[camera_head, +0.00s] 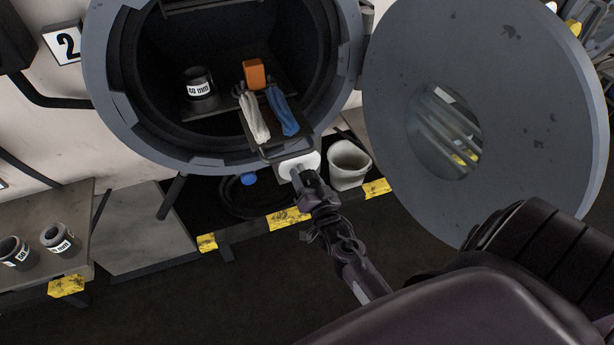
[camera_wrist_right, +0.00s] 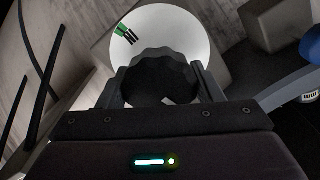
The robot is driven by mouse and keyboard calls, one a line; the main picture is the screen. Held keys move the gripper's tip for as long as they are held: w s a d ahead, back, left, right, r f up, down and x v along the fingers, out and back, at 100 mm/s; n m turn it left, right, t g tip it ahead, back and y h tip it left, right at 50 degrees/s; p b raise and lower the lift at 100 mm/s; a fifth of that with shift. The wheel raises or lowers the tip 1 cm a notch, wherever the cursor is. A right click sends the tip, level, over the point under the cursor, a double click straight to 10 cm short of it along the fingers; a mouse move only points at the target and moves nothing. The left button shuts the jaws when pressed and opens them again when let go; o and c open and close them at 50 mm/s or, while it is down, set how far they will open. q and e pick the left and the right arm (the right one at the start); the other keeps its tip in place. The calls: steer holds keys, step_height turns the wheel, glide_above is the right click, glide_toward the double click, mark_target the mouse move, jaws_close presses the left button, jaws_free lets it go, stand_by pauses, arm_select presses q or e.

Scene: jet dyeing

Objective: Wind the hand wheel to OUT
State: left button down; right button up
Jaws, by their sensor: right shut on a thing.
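The hand wheel (camera_wrist_right: 158,72) is a dark scalloped knob in front of a round white dial (camera_wrist_right: 198,35). The dial carries a small green and black mark at its upper left in the right wrist view; I cannot read any word on it. In the head view the white dial (camera_head: 287,169) sits below the front of the tray at the vessel's mouth. My right gripper (camera_head: 299,177) reaches up to it from below. In the right wrist view my right gripper (camera_wrist_right: 160,88) is shut on the wheel, one finger on each side. My left gripper is not in view.
The tray (camera_head: 270,151) holds an orange block (camera_head: 255,73), a white cloth (camera_head: 255,118) and a blue cloth (camera_head: 283,110). A black "60 mm" ring (camera_head: 199,83) stands inside the vessel. The open round door (camera_head: 530,100) is at right. A white bucket (camera_head: 348,166) stands close by my gripper.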

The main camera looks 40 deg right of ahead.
mark_target(309, 185)
steer(key=shift+f+m, duration=0.1)
steer(key=shift+m, duration=0.4)
steer(key=o, duration=1)
steer(key=shift+c, duration=0.2)
steer(key=b+v, duration=0.1)
steer(key=v, duration=0.7)
steer(key=shift+w, duration=0.1)
